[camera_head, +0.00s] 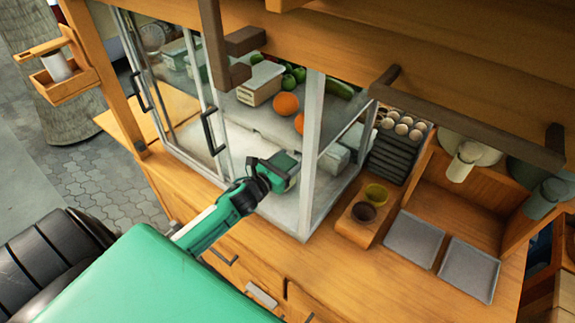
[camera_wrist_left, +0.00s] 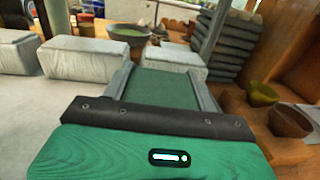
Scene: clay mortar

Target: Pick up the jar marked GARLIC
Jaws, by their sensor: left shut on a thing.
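My left gripper (camera_head: 283,172) reaches into the glass case through its front, just above the pale case floor. In the left wrist view its two grey fingers (camera_wrist_left: 165,88) press along the sides of a flat-topped dark green thing (camera_wrist_left: 165,92), which fills the gap between them. I see no label on it, so I cannot tell whether it is the GARLIC jar. A white box (camera_wrist_left: 172,60) stands just beyond the fingertips. No GARLIC mark is readable in either view. My right gripper is not in view.
White boxes (camera_wrist_left: 86,60) stand left of the gripper. A metal case post (camera_head: 310,150) is close on its right. Oranges (camera_head: 286,104) lie on the upper shelf. Small bowls (camera_head: 363,211) and grey trays (camera_head: 413,238) occupy the counter at right.

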